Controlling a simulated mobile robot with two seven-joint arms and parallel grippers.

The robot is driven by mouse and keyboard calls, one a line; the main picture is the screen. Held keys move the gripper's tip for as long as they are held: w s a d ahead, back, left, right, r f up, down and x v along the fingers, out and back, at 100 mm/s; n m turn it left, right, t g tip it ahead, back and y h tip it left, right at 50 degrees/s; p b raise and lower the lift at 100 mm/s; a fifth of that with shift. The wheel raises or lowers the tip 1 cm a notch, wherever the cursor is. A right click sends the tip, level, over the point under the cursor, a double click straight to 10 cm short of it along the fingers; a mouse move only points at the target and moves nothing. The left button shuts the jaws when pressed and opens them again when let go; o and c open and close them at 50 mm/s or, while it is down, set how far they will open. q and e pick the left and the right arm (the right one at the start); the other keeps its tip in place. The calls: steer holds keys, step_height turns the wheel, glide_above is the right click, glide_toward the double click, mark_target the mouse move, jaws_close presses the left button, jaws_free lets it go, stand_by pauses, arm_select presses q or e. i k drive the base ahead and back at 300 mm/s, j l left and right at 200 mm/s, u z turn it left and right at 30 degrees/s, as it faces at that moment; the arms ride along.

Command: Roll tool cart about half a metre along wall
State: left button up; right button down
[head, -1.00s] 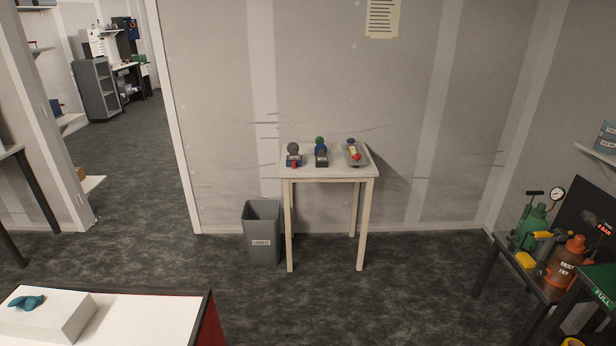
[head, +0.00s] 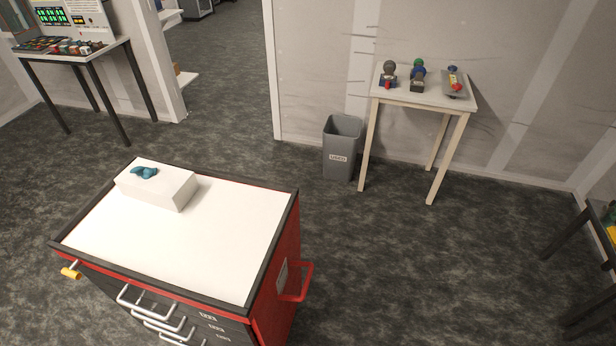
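The tool cart (head: 215,245) stands in the lower left of the head view. It has a white top with a dark rim, a red side and dark drawers with several silver handles. A red push handle (head: 303,283) sticks out from its right side. A yellow-ended lever (head: 71,272) shows at its front left corner. A white box (head: 165,192) with a blue-teal object (head: 144,172) on it sits on the cart's top. The cart's wheels are out of view. Neither of my grippers is in view.
A grey bin (head: 340,150) and a small table (head: 425,98) with several tools stand by the back wall. A dark-legged table (head: 90,58) is at the upper left, another bench (head: 570,235) at the right edge. Dark floor between cart and wall is clear.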

mark_target(229, 252)
steer(key=j+z, duration=0.1)
steer(key=j, duration=0.6)
steer(key=j+z, duration=0.15)
steer(key=j, duration=0.6)
steer(key=j+z, duration=0.1)
steer(key=j, duration=0.6)
steer(key=j+z, duration=0.15)
steer(key=j, duration=0.6)
steer(key=k+j+z, duration=0.1)
steer(key=j, duration=0.6)
steer(key=k+j+z, duration=0.15)
steer(key=j, duration=0.55)
steer(key=k+j+z, duration=0.1)
steer(key=j, duration=0.6)
steer(key=k+j+z, duration=0.15)
steer(key=k+j, duration=0.15)
steer(key=j, duration=0.35)
